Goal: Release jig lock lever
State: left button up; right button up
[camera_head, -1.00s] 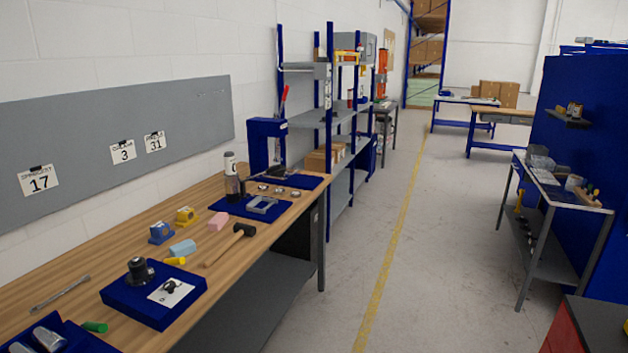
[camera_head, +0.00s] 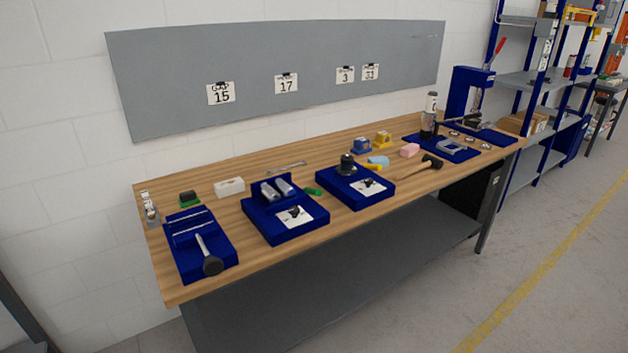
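Several blue fixtures stand on the wooden workbench (camera_head: 330,165). The leftmost blue fixture (camera_head: 185,232) has two pale rods across it and a lever (camera_head: 207,253) with a grey shaft and a dark round knob, lying toward the front edge. I cannot tell whether this is the jig lock lever or whether it is locked. At the far right end, a blue press (camera_head: 461,93) has a raised lever with a red grip (camera_head: 498,48). Neither of my grippers shows in the view.
A blue fixture with two grey cylinders (camera_head: 262,229) and one with a black round part (camera_head: 335,190) stand along the bench. A mallet (camera_head: 420,166) and small blocks lie farther right. Shelving (camera_head: 520,75) stands beyond. The floor in front (camera_head: 560,270) is clear.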

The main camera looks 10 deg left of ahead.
aim_at(378, 167)
jog(key=i+l+u, duration=0.2)
jog(key=i+l, duration=0.55)
jog(key=i, duration=0.05)
